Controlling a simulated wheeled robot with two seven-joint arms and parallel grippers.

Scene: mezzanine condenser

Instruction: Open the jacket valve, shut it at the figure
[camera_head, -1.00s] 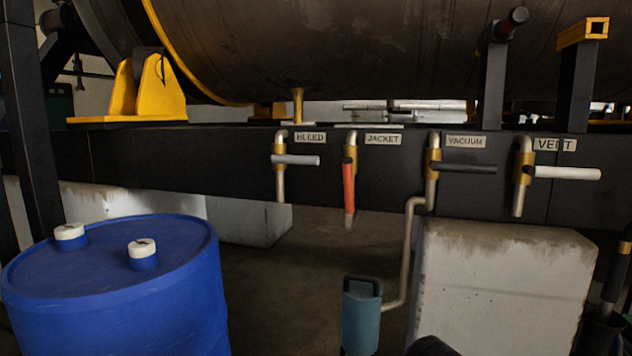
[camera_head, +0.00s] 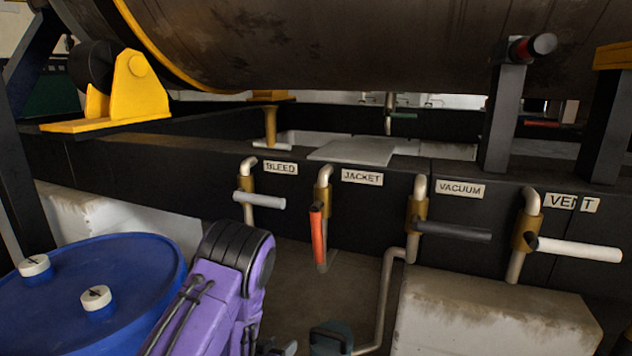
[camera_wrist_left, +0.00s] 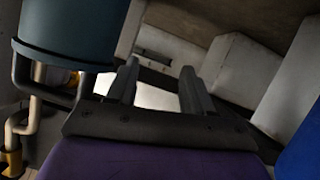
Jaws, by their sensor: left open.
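The jacket valve (camera_head: 323,200) is on the dark beam, left of its JACKET label (camera_head: 362,177). Its red handle (camera_head: 317,237) hangs down along the pipe. My left arm comes in from below in the head view. My left gripper (camera_head: 276,347) shows only partly at the bottom edge, below and to the left of the red handle and apart from it. In the left wrist view my left gripper (camera_wrist_left: 157,85) has its two fingers apart with nothing between them. The jacket valve cannot be made out there. My right gripper is out of view.
Bleed (camera_head: 259,200), vacuum (camera_head: 453,231) and vent (camera_head: 578,248) valves have sideways handles. A teal container (camera_head: 330,338) stands below the vacuum pipe; a similar one (camera_wrist_left: 65,35) is close to my left fingers. A blue drum (camera_head: 120,260) is at left, a concrete block (camera_head: 490,310) at right.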

